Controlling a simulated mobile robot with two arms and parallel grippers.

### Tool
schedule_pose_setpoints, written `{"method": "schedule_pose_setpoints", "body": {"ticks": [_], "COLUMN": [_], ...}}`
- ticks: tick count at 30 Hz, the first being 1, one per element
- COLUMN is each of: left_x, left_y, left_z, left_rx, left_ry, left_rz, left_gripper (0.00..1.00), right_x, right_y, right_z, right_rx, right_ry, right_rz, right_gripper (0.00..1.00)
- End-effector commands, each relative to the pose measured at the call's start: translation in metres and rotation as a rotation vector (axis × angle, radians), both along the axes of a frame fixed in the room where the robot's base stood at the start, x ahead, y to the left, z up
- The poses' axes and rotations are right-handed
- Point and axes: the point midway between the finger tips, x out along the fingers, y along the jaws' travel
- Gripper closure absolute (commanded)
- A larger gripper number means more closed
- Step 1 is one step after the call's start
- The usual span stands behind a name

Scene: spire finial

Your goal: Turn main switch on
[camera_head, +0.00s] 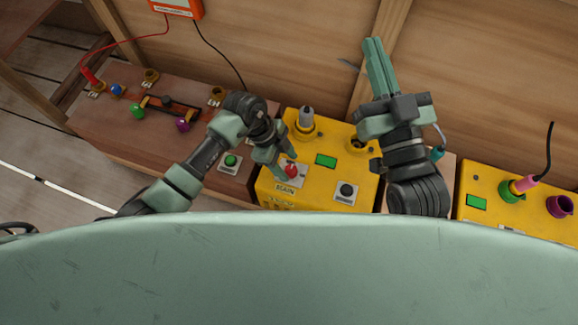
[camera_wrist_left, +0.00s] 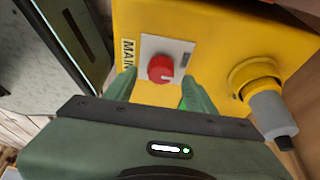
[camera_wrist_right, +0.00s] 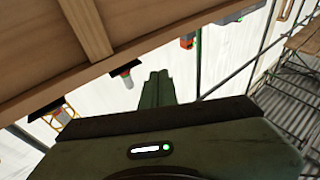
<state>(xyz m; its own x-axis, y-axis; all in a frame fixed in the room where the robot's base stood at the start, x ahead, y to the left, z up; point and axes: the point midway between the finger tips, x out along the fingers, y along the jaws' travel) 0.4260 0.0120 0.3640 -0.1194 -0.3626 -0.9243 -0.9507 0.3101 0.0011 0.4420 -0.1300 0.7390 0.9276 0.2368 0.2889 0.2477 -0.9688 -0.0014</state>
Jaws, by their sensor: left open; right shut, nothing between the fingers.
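The main switch (camera_head: 291,171) is a red knob on a pale plate, on the yellow box (camera_head: 268,189) beside a "MAIN" label. It also shows in the left wrist view (camera_wrist_left: 161,68), between and just beyond my left fingers. My left gripper (camera_head: 283,166) is open with its fingertips at either side of the knob; it also shows in the left wrist view (camera_wrist_left: 160,90). I cannot tell whether the fingers touch it. My right gripper (camera_head: 373,42) is shut and empty, raised in front of the wooden wall, away from the box.
The yellow box carries a green display (camera_head: 326,160), a dark round button (camera_head: 346,191) and a grey-capped plug (camera_head: 305,117). A brown panel (camera_head: 105,112) with coloured knobs lies left. A second yellow box (camera_head: 478,221) with plugs stands right. An orange meter (camera_head: 176,7) is at the wall.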

Motion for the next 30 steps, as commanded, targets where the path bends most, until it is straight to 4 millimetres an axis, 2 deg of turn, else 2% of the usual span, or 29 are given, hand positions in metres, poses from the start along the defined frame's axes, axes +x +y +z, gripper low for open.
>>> {"method": "schedule_pose_setpoints", "body": {"ticks": [3, 9, 19, 20, 25, 30], "left_x": [-0.002, -0.002, -0.002, -0.002, -0.002, -0.002], "left_y": [-0.004, -0.008, -0.008, -0.008, -0.008, -0.008], "left_z": [-0.011, -0.019, -0.02, -0.02, -0.02, -0.019], "left_rx": [-0.001, -0.001, -0.001, -0.001, -0.001, -0.001], "left_ry": [0.001, -0.001, -0.001, -0.001, -0.001, 0.0], "left_rz": [0.0, -0.001, -0.001, -0.001, -0.001, -0.004], "left_gripper": [0.45, 0.45, 0.45, 0.51, 0.98, 1.0], "right_x": [-0.006, -0.015, -0.017, -0.017, -0.017, -0.017], "right_y": [0.001, 0.001, 0.001, 0.001, 0.001, 0.001], "right_z": [0.017, 0.036, 0.04, 0.04, 0.04, 0.04], "right_rx": [0.028, 0.057, 0.063, 0.063, 0.063, 0.062], "right_ry": [-0.102, -0.203, -0.224, -0.224, -0.223, -0.222], "right_rz": [0.007, 0.013, 0.013, 0.013, 0.013, 0.014], "right_gripper": [1.0, 1.0, 1.0, 1.0, 1.0, 1.0]}}
